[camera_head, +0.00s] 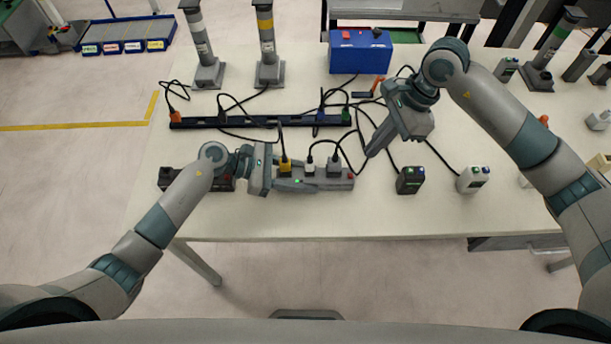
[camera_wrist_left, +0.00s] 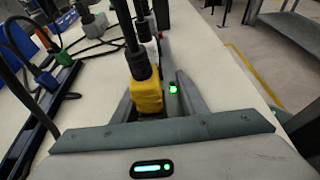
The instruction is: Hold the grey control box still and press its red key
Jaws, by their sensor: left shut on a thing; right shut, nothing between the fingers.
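The grey control box (camera_head: 322,184) is a long grey bar on the table, with a yellow, a white and a grey plug in its top. A green light shows near its left end and a small red key (camera_head: 350,176) at its right end. My left gripper (camera_head: 300,185) is shut on the box's left part, its fingers on either side near the yellow plug (camera_head: 285,167). In the left wrist view, the fingers flank the box beside the yellow plug (camera_wrist_left: 147,96). My right gripper (camera_head: 369,153) is shut and empty, pointing down just right of and behind the red key.
A long black power strip (camera_head: 255,121) with cables lies behind the box. A black adapter (camera_head: 410,181) and a white adapter (camera_head: 473,180) stand to the right. A blue box (camera_head: 360,53) stands at the back. The table's front strip is clear.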

